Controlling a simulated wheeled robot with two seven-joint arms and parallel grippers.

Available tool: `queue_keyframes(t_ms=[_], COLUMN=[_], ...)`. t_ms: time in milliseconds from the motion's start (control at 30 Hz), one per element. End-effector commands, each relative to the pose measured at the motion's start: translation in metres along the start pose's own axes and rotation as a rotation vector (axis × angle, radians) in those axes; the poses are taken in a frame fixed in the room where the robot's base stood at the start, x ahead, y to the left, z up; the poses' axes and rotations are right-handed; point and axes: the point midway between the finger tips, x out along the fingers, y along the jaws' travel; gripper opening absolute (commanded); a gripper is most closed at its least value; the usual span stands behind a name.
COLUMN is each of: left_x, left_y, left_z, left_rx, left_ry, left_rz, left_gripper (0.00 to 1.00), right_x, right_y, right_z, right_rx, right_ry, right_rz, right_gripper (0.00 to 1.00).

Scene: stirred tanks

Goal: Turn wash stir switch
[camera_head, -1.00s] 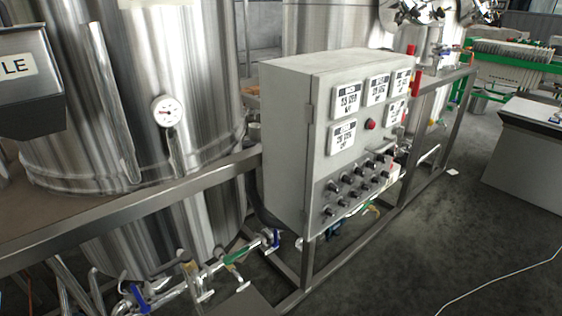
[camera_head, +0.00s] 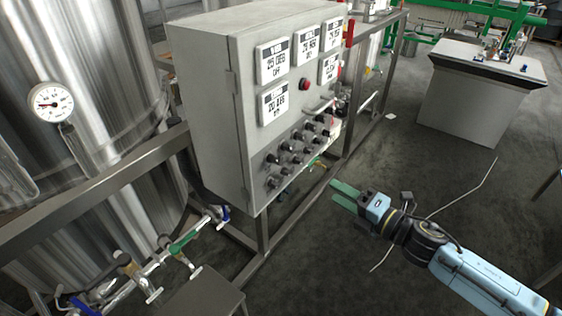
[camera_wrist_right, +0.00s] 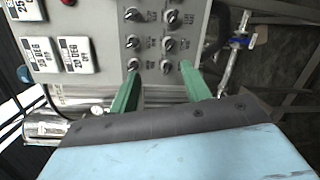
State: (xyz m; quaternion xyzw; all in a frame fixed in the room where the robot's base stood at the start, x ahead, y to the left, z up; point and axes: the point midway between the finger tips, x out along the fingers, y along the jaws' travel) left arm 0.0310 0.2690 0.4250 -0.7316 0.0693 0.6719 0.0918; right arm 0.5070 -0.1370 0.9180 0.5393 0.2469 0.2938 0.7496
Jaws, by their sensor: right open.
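A grey control box (camera_head: 215,110) stands in the middle of the head view, with several digital displays and a red button (camera_head: 305,84) on its front. Several black rotary switches (camera_head: 297,147) sit in rows on its lower front; which is the wash stir switch cannot be read. My right gripper (camera_head: 340,197) has green fingers and is right of and below the switches, apart from the box. In the right wrist view the switches (camera_wrist_right: 167,42) lie beyond the open, empty fingers of the right gripper (camera_wrist_right: 160,80). My left gripper is not in view.
A steel tank (camera_head: 110,100) with a round gauge (camera_head: 50,102) stands at the left, behind a metal rail (camera_head: 90,195). Pipes with a green-handled valve (camera_head: 183,243) run below. A grey cabinet (camera_head: 470,100) stands at the back right. The floor between is mostly clear.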

Motion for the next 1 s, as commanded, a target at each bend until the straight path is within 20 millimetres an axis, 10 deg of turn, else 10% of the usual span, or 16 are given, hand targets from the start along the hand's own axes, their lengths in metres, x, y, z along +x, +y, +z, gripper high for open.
queue_keyframes(t_ms=[200,1000], left_x=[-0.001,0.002], left_y=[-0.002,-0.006], left_z=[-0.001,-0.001], left_rx=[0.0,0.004], left_ry=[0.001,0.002], left_rz=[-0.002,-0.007], left_gripper=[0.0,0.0], right_x=[0.001,0.127], right_y=[0.058,0.072], right_z=[-0.021,-0.039], right_rx=[-0.22,-0.227], right_ry=[0.119,0.123], right_rz=[0.107,0.113], right_gripper=[0.47,0.47])
